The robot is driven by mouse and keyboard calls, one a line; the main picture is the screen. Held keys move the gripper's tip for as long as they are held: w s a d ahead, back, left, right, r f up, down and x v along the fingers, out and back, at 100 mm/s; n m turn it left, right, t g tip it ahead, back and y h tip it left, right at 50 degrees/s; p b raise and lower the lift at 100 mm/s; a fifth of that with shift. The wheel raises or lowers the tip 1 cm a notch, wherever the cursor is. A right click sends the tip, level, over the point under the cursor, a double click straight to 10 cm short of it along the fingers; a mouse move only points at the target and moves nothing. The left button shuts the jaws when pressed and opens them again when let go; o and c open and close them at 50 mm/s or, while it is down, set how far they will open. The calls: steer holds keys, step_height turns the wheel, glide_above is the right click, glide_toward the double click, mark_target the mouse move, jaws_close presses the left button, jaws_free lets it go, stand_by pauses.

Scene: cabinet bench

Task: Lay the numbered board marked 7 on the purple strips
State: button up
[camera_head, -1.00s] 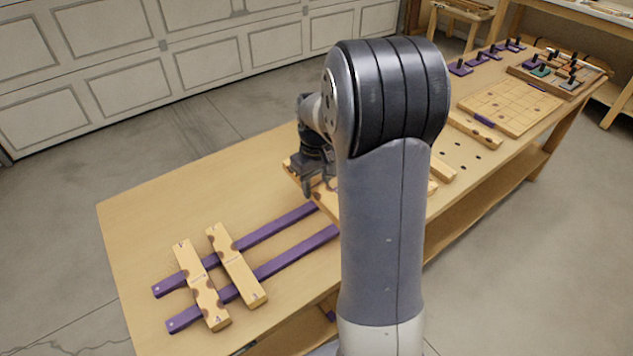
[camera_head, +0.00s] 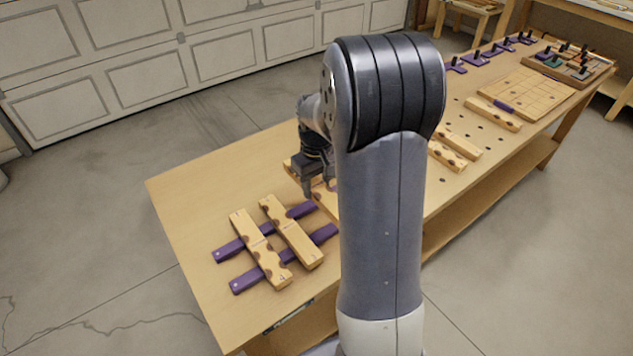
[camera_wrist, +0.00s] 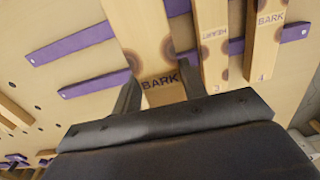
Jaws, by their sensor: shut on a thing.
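My gripper (camera_head: 310,182) is shut on a pale wooden board (camera_head: 324,196), partly hidden behind my arm in the head view. In the wrist view my gripper (camera_wrist: 158,90) grips this board (camera_wrist: 138,28), marked BARK near the jaws; I cannot read a number on it. Two purple strips (camera_head: 228,251) (camera_head: 247,281) lie side by side on the bench. Two other wooden boards (camera_head: 259,246) (camera_head: 292,233) lie across them. In the wrist view the held board crosses over the strips (camera_wrist: 72,46) (camera_wrist: 95,85), beside the laid boards. I cannot tell whether it touches the strips.
The bench (camera_head: 195,190) is bare at its left end. To the right of my arm are loose wooden boards (camera_head: 447,155), holes in the top, a gridded board (camera_head: 530,92), purple pieces with black knobs (camera_head: 478,60) and a tray (camera_head: 570,68).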

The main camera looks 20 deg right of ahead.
steer(key=shift+f, duration=0.15)
steer(key=shift+f+b, duration=2.5)
steer(key=shift+f, duration=1.1)
steer(key=shift+f, duration=0.5)
steer(key=shift+f+b, duration=0.4)
steer(key=shift+f, duration=0.15)
stand_by(0.4)
steer(key=o, duration=1.2)
steer(key=shift+c, duration=0.2)
steer(key=shift+r+p, duration=3)
steer(key=shift+r, duration=1)
